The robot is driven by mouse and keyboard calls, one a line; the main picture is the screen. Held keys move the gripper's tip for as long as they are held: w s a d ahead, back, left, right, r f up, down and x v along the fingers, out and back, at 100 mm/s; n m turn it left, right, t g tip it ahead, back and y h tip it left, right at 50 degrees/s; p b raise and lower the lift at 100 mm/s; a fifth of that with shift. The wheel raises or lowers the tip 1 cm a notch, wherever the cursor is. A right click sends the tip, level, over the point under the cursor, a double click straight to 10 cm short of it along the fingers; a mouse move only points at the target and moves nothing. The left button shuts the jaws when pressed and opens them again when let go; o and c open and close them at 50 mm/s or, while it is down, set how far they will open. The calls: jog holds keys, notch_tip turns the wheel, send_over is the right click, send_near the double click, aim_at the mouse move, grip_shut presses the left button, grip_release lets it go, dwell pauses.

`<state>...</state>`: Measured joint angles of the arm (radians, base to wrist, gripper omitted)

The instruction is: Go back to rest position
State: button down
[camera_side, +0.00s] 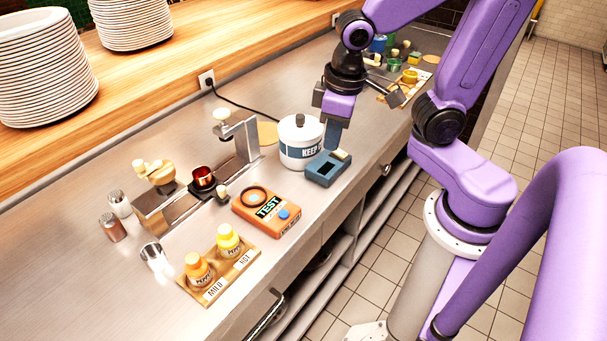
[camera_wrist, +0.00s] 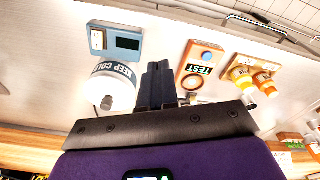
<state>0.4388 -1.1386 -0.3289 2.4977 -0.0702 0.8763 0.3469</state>
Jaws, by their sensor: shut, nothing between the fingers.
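My gripper (camera_side: 334,148) is above the steel counter (camera_side: 85,285), beside the white KEEP COLD pot (camera_side: 301,153) and over or just behind the blue-grey device (camera_side: 327,169). In the wrist view my gripper (camera_wrist: 157,68) has its two dark fingers together with nothing between them. The pot (camera_wrist: 108,88) shows left of the fingers and the blue-grey device (camera_wrist: 115,40) beyond it. I cannot tell the exact gap between the fingertips and the device.
An orange TEST box (camera_side: 266,212) sits nearby on the counter. A wooden tray (camera_side: 219,270) holds two yellow-orange bottles. Shakers (camera_side: 112,227) stand left. A cable (camera_side: 240,100) runs behind the pot.

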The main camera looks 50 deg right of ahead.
jog(key=s+n+g, duration=0.1)
jog(key=s+n, duration=0.7)
jog(key=s, duration=0.3)
jog(key=shift+d+f, duration=0.15)
jog(key=shift+f, duration=0.15)
